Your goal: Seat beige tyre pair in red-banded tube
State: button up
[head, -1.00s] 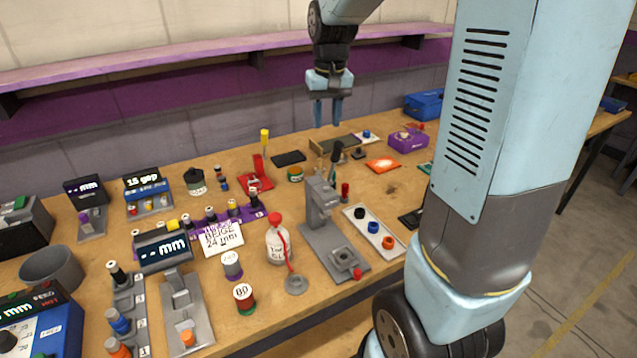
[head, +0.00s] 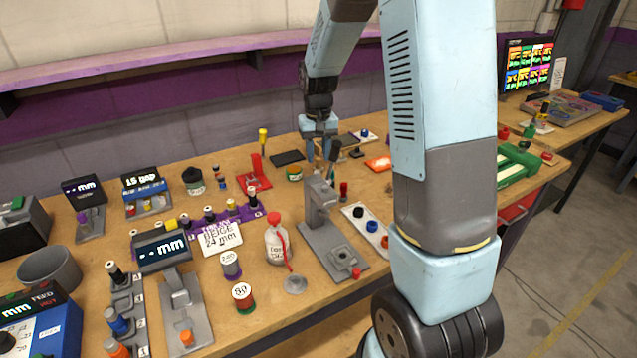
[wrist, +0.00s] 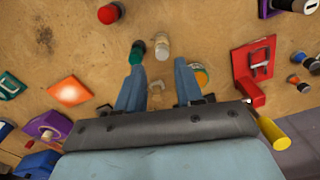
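My gripper (wrist: 158,88) is open, with its two blue fingers apart and pointing down at the wooden table. It also shows in the head view (head: 323,155), low over the back of the table. In the wrist view a pale, beige-looking upright cylinder (wrist: 162,45) stands just beyond the fingers, beside a dark green-topped item (wrist: 137,52). A card (head: 222,238) reads "BEIGE 24 mm". I cannot tell for sure which item is the beige tyre pair or the red-banded tube.
A red holder (wrist: 254,72) and a yellow handle (wrist: 275,132) are close to the right of my fingers in the wrist view. An orange card (wrist: 68,92) lies left. A grey press (head: 322,215) and a red-capped bottle (head: 277,243) stand in front in the head view.

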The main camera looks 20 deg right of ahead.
aim_at(317, 172)
jog(key=shift+w+a+f, duration=0.1)
jog(key=shift+f, duration=1.4)
jog(key=shift+w+a+f, duration=0.1)
jog(key=shift+f, duration=1.4)
jog(key=shift+c, duration=0.2)
grip_shut()
